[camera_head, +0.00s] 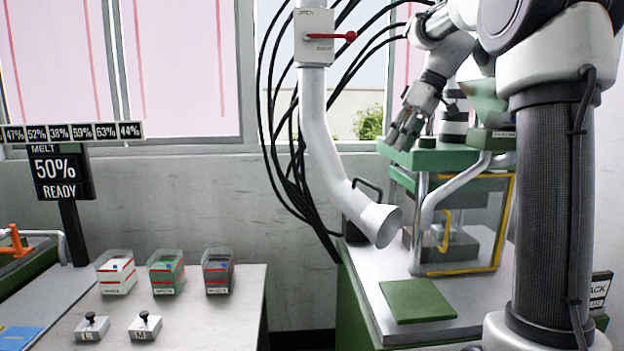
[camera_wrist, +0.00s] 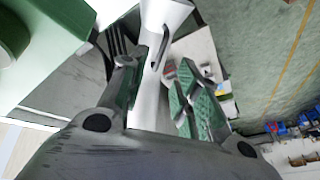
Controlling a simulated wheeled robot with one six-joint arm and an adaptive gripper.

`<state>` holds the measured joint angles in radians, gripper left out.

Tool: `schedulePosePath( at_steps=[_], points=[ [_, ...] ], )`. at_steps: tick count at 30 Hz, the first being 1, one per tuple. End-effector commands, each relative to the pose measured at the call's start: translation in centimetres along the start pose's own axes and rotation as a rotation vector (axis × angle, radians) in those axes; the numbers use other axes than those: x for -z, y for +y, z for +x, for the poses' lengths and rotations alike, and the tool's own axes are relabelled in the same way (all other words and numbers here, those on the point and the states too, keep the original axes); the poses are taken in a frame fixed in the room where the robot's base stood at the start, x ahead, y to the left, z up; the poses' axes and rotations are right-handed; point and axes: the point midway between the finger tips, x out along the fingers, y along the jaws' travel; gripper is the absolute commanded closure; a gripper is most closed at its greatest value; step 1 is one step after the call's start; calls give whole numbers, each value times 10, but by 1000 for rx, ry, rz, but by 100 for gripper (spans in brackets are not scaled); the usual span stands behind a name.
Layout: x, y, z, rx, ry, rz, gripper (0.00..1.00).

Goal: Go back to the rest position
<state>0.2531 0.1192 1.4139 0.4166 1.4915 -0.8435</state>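My gripper (camera_head: 404,132) is at the upper right in the head view, beside and just above the green top of the moulding press (camera_head: 432,157). In the wrist view my gripper (camera_wrist: 164,76) has its two green-padded fingers apart. Nothing is held between them. The white duct (camera_wrist: 160,35) shows behind the gap. My arm is bent and raised.
The white duct (camera_head: 328,140) with a red lever hangs left of the press, with black cables behind. A green plate (camera_head: 417,300) lies on the press bench. Three labelled bins (camera_head: 165,272) and two small knobbed blocks (camera_head: 145,325) stand on the left table.

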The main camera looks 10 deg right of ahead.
Motion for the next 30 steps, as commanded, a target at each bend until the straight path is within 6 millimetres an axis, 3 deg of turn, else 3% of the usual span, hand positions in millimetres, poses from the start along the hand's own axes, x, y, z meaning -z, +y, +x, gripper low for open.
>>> schedulePosePath(
  at_steps=[4, 7, 12, 15, 21, 25, 30],
  points=[
    [-11, -15, -1, -22, -8, 33, 68],
    [-38, -43, 0, -69, -22, 104, 68],
    [-119, -101, 18, -199, -33, 277, 68],
    [-171, -125, 36, -273, -20, 361, 68],
    [-247, -147, 74, -369, 24, 470, 68],
    [-270, -151, 88, -394, 40, 500, 68],
    [-274, -152, 91, -400, 45, 509, 68]
  ],
)
